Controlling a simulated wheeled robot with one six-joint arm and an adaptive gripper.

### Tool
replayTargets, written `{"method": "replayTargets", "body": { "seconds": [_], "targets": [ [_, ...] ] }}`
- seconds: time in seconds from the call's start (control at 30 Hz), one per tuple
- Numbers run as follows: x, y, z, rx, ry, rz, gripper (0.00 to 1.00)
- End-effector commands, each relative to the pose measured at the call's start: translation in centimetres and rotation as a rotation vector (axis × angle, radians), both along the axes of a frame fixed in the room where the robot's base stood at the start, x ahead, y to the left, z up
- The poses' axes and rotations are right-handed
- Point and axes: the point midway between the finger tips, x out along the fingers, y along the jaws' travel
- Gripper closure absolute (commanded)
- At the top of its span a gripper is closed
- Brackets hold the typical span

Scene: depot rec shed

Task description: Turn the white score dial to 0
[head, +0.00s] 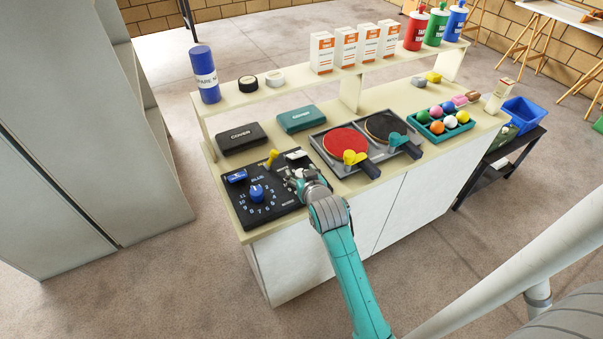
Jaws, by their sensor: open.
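The black score panel (283,208) lies flat at the left front of the counter. Its blue dial (257,193) shows with numbers around it and a "BLUE" label. My gripper (293,179) is over the right half of the panel and is open. The white dial cannot be made out; my gripper and wrist cover the place on the right where a second dial could be. Whether the gripper touches anything there cannot be told. A small white block (297,155) and a blue block (236,176) sit at the panel's back edge, with a yellow piece (272,157) between them.
Behind the panel lie a black case (241,137) and a green case (297,118). To the right is a grey tray (343,168) with red and black paddles, then a teal tray (436,137) of coloured balls. A raised shelf (290,86) with bottles and boxes runs along the back.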

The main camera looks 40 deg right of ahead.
Motion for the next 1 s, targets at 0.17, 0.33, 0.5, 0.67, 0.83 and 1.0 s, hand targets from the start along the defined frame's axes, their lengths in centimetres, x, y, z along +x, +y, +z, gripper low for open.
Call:
{"method": "replayTargets", "body": {
  "seconds": [0.17, 0.33, 0.5, 0.67, 0.83, 1.0],
  "targets": [
    [-0.02, 0.01, 0.0, 0.0, 0.0, 0.0, 0.69],
    [-0.02, 0.01, 0.01, 0.0, 0.0, 0.0, 0.97],
    [-0.04, 0.0, 0.0, 0.0, 0.0, 0.006, 0.97],
    [-0.08, -0.11, 0.01, 0.001, -0.001, 0.035, 0.97],
    [-0.1, -0.16, 0.02, 0.002, -0.001, 0.106, 0.97],
    [-0.13, -0.24, 0.04, 0.002, -0.002, 0.213, 0.97]
  ]
}}
